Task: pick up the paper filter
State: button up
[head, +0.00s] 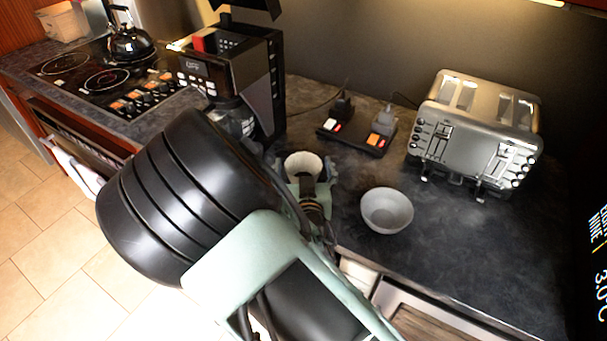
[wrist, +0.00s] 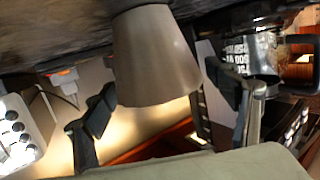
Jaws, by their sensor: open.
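The paper filter (head: 303,164) is a pale cup with a wide open top, on the dark counter near its front edge in the head view. In the wrist view the paper filter (wrist: 152,58) is a tapered grey-beige cup in the middle, appearing upside down. My gripper (head: 308,181) is at the filter, its near side partly hidden behind the gripper. In the wrist view my gripper (wrist: 160,84) is open, one finger to each side of the filter, with visible gaps between fingers and filter.
A grey bowl (head: 387,210) stands right of the filter. A silver toaster (head: 477,130) is further right. A black coffee machine (head: 232,80) stands to the left, its glass pot (wrist: 262,52) close to the right finger.

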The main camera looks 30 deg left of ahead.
jog(key=shift+c, duration=0.5)
jog(key=c, duration=0.9)
jog(key=shift+r, duration=0.1)
